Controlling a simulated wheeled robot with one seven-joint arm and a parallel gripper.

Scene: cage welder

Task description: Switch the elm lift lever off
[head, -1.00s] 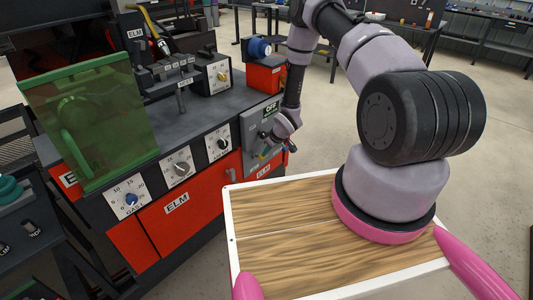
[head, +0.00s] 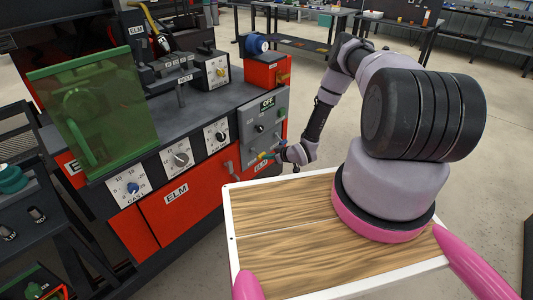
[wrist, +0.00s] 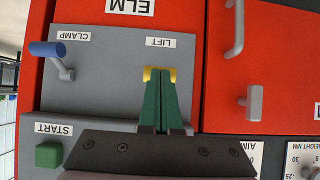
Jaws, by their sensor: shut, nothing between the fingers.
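The lift lever (head: 262,155) has a yellow end on the grey front panel (head: 252,142) of the red ELM machine. In the wrist view, which is upside down, the yellow end (wrist: 147,74) peeks out around my fingertips near the LIFT label. My gripper (wrist: 160,78) is shut, its two green fingers side by side with nothing between them. Its tips are right at the lever and hide most of it; I cannot tell whether they touch. The lever's position is unclear. My gripper (head: 269,154) also shows small in the head view, in front of the panel.
The blue-handled clamp lever (wrist: 48,49) is beside the lift lever. A green start button (wrist: 48,154) is on the same panel. Grey handles (wrist: 236,30) stick out from the red front. Open floor lies right of the machine.

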